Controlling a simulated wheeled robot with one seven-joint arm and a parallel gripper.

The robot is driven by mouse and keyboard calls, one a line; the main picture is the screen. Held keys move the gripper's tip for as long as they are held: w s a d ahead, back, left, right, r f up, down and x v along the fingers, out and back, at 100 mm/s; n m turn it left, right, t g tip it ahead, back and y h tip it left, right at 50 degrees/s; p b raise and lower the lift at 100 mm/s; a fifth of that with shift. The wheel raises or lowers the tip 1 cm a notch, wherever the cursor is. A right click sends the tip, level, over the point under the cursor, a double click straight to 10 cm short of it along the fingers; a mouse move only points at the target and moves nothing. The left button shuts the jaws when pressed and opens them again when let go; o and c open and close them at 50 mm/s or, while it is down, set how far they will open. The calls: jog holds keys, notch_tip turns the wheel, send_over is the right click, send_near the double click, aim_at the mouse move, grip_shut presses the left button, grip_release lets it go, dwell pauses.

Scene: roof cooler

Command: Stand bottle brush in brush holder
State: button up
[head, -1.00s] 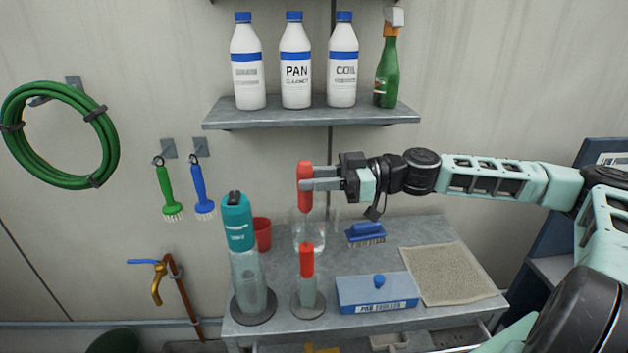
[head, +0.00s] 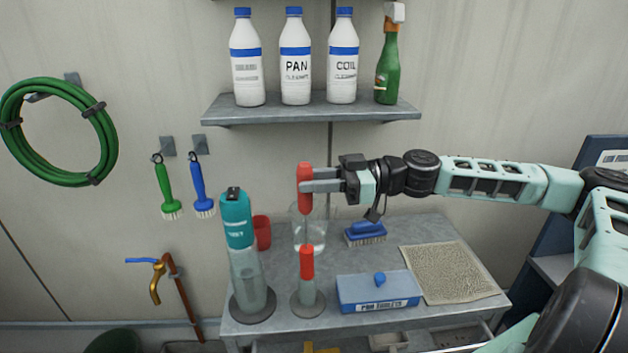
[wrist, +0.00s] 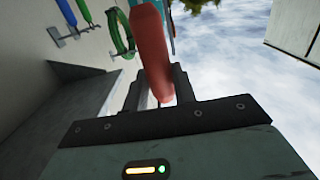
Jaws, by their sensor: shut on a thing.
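My gripper (head: 308,187) is shut on a red handle (head: 305,174), held upright above the bench; it also shows in the wrist view (wrist: 152,55) between the fingers. I take it to be the bottle brush; its bristle end cannot be made out. Below and behind it stands a clear jug (head: 320,225); whether the brush reaches into it I cannot tell. In front, a second red handle (head: 307,262) stands upright in a short clear holder on a round grey base (head: 307,306). To its left, a taller clear cylinder (head: 250,278) carries a teal labelled top (head: 236,220).
The grey bench (head: 410,312) also holds a red cup (head: 262,233), a blue scrub brush (head: 366,233), a blue box (head: 378,293) and a beige mat (head: 450,272). A shelf (head: 310,110) with bottles hangs above. Green (head: 164,190) and blue (head: 199,188) brushes hang on the wall.

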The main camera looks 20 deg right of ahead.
notch_tip(320, 180, down, 8)
jog(key=b, duration=0.7)
dwell(1.6)
dwell(0.3)
jog(key=o, duration=1.1)
jog(key=shift+c, duration=0.2)
jog(key=b+v, duration=0.5)
jog(key=v, duration=1.2)
jog(key=shift+d+r, duration=0.15)
jog(key=shift+d, duration=0.1)
